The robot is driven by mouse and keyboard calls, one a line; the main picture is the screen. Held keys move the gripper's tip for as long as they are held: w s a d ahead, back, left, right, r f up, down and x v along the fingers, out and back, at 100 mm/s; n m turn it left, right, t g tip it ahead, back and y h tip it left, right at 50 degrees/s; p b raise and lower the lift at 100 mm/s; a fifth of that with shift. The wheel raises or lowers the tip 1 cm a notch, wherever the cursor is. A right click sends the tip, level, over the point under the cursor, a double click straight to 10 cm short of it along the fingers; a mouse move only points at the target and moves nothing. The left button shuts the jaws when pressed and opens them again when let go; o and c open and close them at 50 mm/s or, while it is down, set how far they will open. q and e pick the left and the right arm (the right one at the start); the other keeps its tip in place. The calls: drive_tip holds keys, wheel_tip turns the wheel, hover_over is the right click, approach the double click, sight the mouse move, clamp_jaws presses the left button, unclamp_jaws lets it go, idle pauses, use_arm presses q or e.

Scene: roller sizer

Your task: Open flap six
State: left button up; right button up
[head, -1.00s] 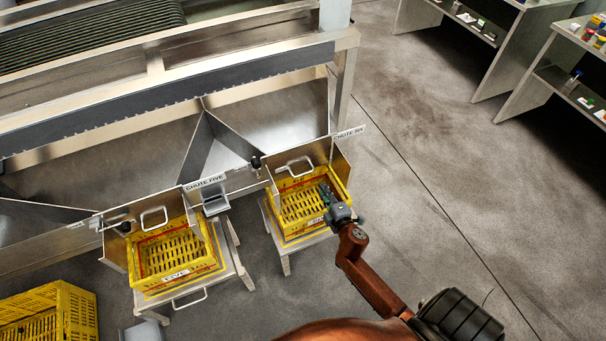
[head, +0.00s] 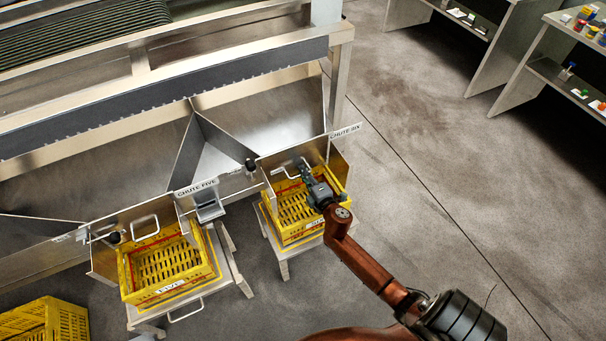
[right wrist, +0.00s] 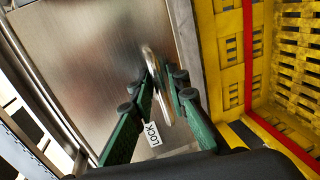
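Flap six is the metal plate (head: 313,156) beside the CHUTE SIX label (head: 345,131), above a yellow crate. It looks closed and also fills the upper left of the right wrist view (right wrist: 95,60). Its bent metal handle (head: 279,171) sticks out from the plate. My right gripper (head: 305,173) is at the handle, over the crate's back edge. In the right wrist view its green fingers (right wrist: 160,82) are apart, with the handle (right wrist: 152,65) between their tips. Whether a finger touches the handle I cannot tell. My left gripper is not in view.
The yellow crate (head: 290,237) stands on a low stand under chute six. To its left is crate five (head: 170,290) under the CHUTE FIVE label (head: 196,187). A small LOCK tag (right wrist: 152,134) shows in the right wrist view. Open floor lies to the right.

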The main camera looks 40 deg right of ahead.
drive_tip(key=shift+c, duration=0.3)
clamp_jaws()
idle(0.4)
